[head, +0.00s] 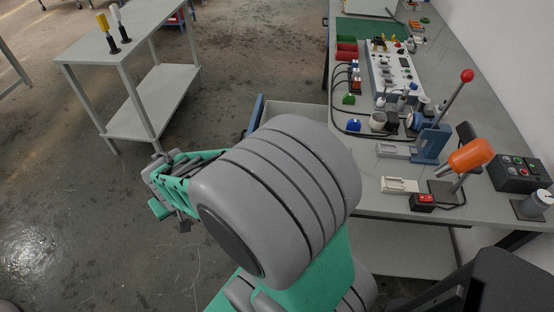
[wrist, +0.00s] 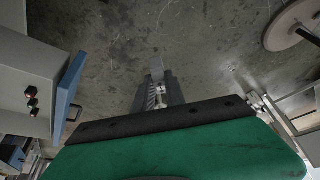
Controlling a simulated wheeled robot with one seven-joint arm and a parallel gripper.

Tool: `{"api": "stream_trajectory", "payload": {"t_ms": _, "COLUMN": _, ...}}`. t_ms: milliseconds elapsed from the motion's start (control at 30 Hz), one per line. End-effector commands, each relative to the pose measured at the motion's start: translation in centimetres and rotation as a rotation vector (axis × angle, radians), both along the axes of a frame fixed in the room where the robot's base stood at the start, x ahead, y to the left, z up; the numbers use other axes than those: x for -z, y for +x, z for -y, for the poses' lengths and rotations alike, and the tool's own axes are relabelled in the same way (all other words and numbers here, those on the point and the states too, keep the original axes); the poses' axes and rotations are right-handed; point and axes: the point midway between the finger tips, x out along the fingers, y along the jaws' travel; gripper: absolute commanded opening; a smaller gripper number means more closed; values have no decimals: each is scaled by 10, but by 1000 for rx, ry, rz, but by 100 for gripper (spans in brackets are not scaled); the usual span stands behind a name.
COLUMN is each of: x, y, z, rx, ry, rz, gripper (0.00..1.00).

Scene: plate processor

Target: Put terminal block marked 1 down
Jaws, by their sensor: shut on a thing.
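My gripper (head: 168,188) is at the left of my arm in the head view, over the bare floor and clear of the workbench. In the wrist view my gripper (wrist: 158,95) points away over the floor, its two fingers close together. It is shut on a small light grey piece (wrist: 156,68), taken as the terminal block marked 1. The piece is mostly hidden between the fingers, and no marking can be read on it. Nothing supports it from below.
A workbench (head: 400,205) on the right carries a control panel (head: 391,68), a blue lever press (head: 431,143), an orange-handled tool (head: 470,156) and a black button box (head: 517,173). A grey table (head: 85,48) with two upright tools stands at upper left. Open floor lies between.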

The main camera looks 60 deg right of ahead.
Motion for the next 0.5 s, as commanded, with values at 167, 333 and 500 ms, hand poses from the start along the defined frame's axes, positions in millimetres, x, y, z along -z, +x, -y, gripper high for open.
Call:
{"api": "stream_trajectory", "payload": {"t_ms": 167, "x": 4, "y": 15, "z": 84, "rx": 383, "ry": 1, "rz": 2, "gripper": 0}}
{"api": "stream_trajectory", "payload": {"t_ms": 333, "x": -3, "y": 8, "z": 175, "rx": 857, "ry": 0, "rz": 3, "gripper": 0}}
{"api": "stream_trajectory", "payload": {"t_ms": 500, "x": -8, "y": -20, "z": 251, "rx": 1361, "ry": 2, "rz": 3, "gripper": 0}}
